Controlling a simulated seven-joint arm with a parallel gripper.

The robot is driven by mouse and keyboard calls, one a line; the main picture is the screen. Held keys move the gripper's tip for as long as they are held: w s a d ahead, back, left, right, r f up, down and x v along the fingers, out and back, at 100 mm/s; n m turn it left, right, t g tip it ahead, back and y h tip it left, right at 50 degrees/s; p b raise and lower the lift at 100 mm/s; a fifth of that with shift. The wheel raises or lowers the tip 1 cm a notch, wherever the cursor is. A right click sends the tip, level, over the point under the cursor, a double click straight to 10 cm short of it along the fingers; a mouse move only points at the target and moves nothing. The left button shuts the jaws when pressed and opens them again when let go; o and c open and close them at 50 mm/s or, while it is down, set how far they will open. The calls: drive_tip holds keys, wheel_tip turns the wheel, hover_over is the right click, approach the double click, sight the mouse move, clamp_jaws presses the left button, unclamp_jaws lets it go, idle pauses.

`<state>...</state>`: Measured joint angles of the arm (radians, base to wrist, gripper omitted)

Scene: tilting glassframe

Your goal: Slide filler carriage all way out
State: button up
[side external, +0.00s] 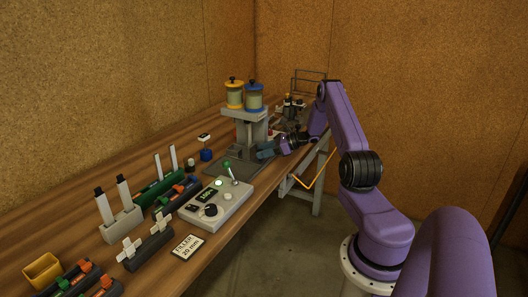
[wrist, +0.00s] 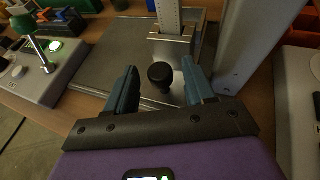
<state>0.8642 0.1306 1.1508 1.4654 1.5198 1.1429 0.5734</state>
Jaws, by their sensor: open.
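The filler is a grey stand with a yellow-capped canister (side external: 234,94) and a blue-capped canister (side external: 254,97) on top. My gripper (side external: 266,151) is at the front of this stand, low near its base plate (side external: 222,165). In the wrist view my gripper (wrist: 161,67) is open, with a round black knob (wrist: 160,76) between its two blue-grey fingers. Gaps show on both sides of the knob. Beyond it stands a light grey block (wrist: 171,47) with a graduated upright scale (wrist: 169,15); it looks like the carriage. How the knob joins it is hidden.
A control box (side external: 215,203) with a green-knobbed lever and lit display stands left of the filler. Nearer are a label plate (side external: 188,247), a grey holder (side external: 121,224) and a yellow bin (side external: 42,270). A tall grey column (wrist: 240,45) rises close to the right finger.

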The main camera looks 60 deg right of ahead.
drive_tip(key=shift+w, duration=0.1)
clamp_jaws()
drive_tip(key=shift+a, duration=6.8)
unclamp_jaws()
drive_tip(key=shift+a, duration=0.1)
drive_tip(key=shift+s+d+r, duration=0.1)
drive_tip(key=shift+s+d, duration=0.25)
drive_tip(key=shift+s, duration=0.05)
drive_tip(key=v, duration=1.6)
drive_tip(key=shift+s+r, duration=0.2)
